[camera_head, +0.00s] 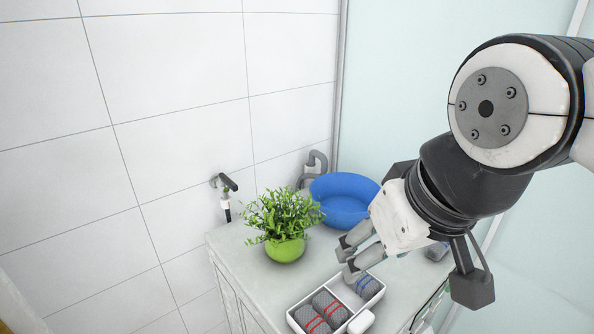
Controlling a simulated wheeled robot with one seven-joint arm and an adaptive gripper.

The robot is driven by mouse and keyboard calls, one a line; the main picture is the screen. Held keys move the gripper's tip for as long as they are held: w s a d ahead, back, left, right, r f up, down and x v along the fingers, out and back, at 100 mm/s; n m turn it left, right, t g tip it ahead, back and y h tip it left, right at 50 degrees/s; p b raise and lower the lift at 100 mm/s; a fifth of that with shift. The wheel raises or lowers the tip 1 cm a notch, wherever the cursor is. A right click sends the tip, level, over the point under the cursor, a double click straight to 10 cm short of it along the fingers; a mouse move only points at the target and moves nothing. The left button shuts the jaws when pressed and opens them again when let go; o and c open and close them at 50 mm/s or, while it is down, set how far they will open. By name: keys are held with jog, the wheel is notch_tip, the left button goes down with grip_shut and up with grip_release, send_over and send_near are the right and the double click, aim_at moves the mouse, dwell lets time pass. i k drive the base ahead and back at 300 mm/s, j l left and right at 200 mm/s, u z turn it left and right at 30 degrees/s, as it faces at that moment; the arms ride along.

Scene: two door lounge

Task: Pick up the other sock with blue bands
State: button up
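A grey sock with blue bands (367,286) lies in the right compartment of a white tray (296,314) on the counter. A second grey item (437,252) lies on the counter to the right, partly hidden behind my gripper; it may be a sock, but its bands are not clear. My gripper (348,259) is above the back of the tray, near the blue-banded sock. Its fingers are apart, with nothing seen between them. I cannot tell its exact height above the sock.
Two grey socks with red bands (331,308) fill the tray's left compartment. A small white object (361,322) is at the tray's front right. A green potted plant (285,249), a blue basin (342,214) and a tap (315,162) stand behind. The white counter (262,284) is bare left of the tray.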

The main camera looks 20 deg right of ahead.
aim_at(436, 251)
jog(key=l+z, duration=0.4)
jog(key=k+l+z, duration=0.1)
jog(key=z, duration=0.25)
jog(key=k+l, duration=0.1)
jog(key=k, duration=0.55)
jog(key=i+l+u, duration=0.65)
jog(key=u, duration=0.15)
jog(key=i+l+u, duration=0.3)
jog(key=l+u, duration=0.15)
